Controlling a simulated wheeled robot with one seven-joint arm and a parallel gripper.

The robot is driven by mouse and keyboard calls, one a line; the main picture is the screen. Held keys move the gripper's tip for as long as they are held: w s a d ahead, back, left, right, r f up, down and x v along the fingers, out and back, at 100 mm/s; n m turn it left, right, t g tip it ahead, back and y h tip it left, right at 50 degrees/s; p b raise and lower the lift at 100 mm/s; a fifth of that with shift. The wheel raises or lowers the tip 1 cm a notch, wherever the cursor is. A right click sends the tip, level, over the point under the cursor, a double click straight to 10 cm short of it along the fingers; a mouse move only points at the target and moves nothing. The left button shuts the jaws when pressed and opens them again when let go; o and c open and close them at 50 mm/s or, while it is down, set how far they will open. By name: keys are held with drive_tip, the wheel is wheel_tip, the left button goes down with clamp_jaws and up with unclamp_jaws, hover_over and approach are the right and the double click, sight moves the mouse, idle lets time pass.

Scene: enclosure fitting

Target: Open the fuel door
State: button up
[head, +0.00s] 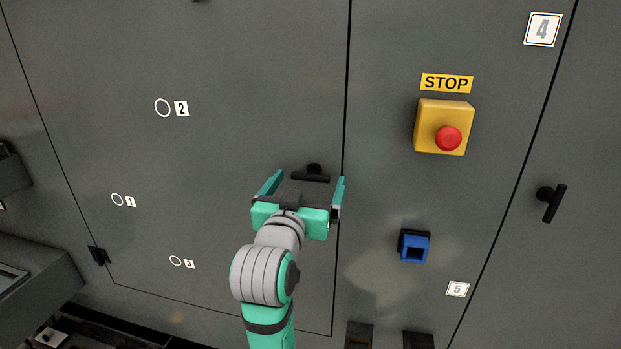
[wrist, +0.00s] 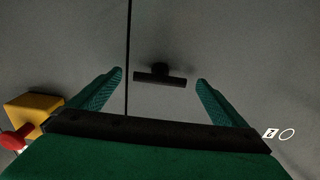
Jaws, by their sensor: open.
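The fuel door (head: 230,110) appears to be the large grey panel marked with rings 1, 2 and 3, closed with thin dark seams around it. Its black T-shaped handle (head: 312,172) sits near the right seam with its bar lying level. My gripper (head: 308,184) is open in front of the door, with a green finger on each side of the handle. In the wrist view the handle (wrist: 160,77) lies beyond and between the fingertips (wrist: 160,76), apart from both. My gripper hides part of the panel below the handle.
Right of the seam are a yellow box with a red STOP button (head: 447,137) and a blue socket (head: 414,247). Another black T-handle (head: 551,202), turned nearly upright, is on the far right panel. A black hinge (head: 98,256) is at the door's lower left.

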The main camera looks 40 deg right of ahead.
sight(312, 174)
drive_tip(key=shift+x, duration=1.35)
drive_tip(key=shift+c, duration=0.3)
drive_tip(key=shift+a, duration=0.1)
drive_tip(key=c, duration=1)
drive_tip(key=shift+o, duration=0.2)
drive_tip(key=shift+m, duration=0.3)
drive_tip(key=m, duration=0.3)
drive_tip(key=shift+m, duration=0.4)
drive_tip(key=m, duration=0.4)
drive_tip(key=shift+m, duration=0.3)
